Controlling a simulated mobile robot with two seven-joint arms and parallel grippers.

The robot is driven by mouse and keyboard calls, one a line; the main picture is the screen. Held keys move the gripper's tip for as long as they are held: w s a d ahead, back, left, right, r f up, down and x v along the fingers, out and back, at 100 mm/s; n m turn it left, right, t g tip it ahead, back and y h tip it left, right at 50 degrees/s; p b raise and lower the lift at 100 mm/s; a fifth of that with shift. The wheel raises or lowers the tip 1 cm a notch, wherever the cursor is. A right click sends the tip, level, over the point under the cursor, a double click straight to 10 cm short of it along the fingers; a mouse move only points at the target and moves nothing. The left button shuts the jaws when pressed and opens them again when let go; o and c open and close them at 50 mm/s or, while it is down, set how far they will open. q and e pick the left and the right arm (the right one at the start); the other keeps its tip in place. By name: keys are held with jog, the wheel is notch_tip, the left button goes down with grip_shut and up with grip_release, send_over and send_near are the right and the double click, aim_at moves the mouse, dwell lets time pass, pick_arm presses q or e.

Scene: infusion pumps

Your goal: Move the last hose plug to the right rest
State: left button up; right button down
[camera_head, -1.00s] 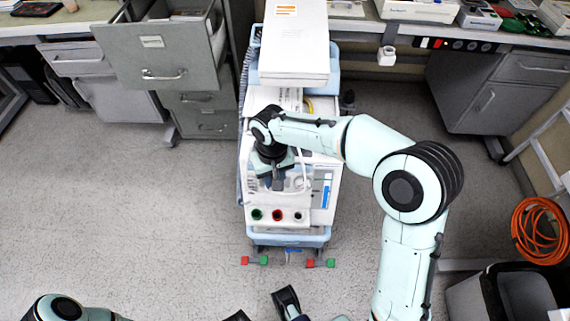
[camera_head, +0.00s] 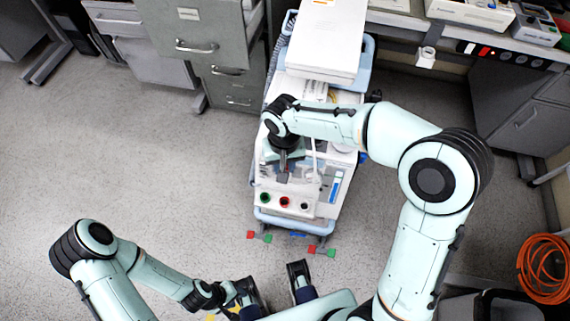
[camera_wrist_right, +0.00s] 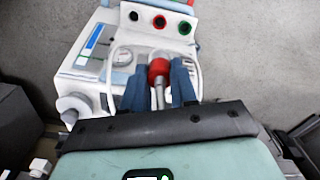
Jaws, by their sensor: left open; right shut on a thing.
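The white pump unit (camera_head: 327,188) stands on a wheeled cart, with green (camera_head: 265,197), red (camera_head: 285,201) and black (camera_head: 305,206) round ports along its front. My right gripper (camera_head: 283,178) is over the unit's top, pointing down. In the right wrist view, my right gripper's blue fingers (camera_wrist_right: 158,88) are shut on a red-collared hose plug (camera_wrist_right: 158,68) with a metal stem. A white hose (camera_wrist_right: 110,75) curves beside it. The plug's lower part is hidden. My left gripper (camera_head: 240,296) is low at the bottom, away from the cart, partly hidden and empty-looking. I cannot make out which part is the right rest.
A white box (camera_head: 326,40) sits on the cart behind the unit. Grey drawer cabinets (camera_head: 195,45) stand at the back left and a bench (camera_head: 480,32) at the back right. An orange cable coil (camera_head: 543,268) lies at the right. The floor (camera_head: 130,150) left is clear.

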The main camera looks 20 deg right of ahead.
notch_tip(320, 180, up, 5)
jog(key=p, duration=0.3)
jog(key=shift+f, duration=0.15)
jog(key=shift+w+d, duration=0.2)
jog(key=shift+d, duration=0.1)
jog(key=w+d+p, duration=0.6)
jog(key=w+d, duration=0.2)
jog(key=d, duration=0.5)
notch_tip(320, 180, down, 4)
jog(key=shift+w+f+b, duration=0.1)
jog(key=shift+f+b, duration=0.05)
jog(key=shift+b, duration=0.7)
jog(key=shift+w+f, duration=0.2)
jog(key=shift+f, duration=0.3)
pick_arm(q)
notch_tip(320, 180, up, 8)
jog(key=w, duration=0.2)
jog(key=shift+f, duration=0.2)
jog(key=shift+s+f+b, duration=0.2)
jog(key=shift+f+b, duration=0.3)
jog(key=shift+b, duration=0.05)
jog(key=shift+s+f+b, duration=0.2)
jog(key=shift+f+b, duration=0.25)
jog(key=shift+b, duration=0.05)
pick_arm(e)
jog(key=shift+f, duration=1.55)
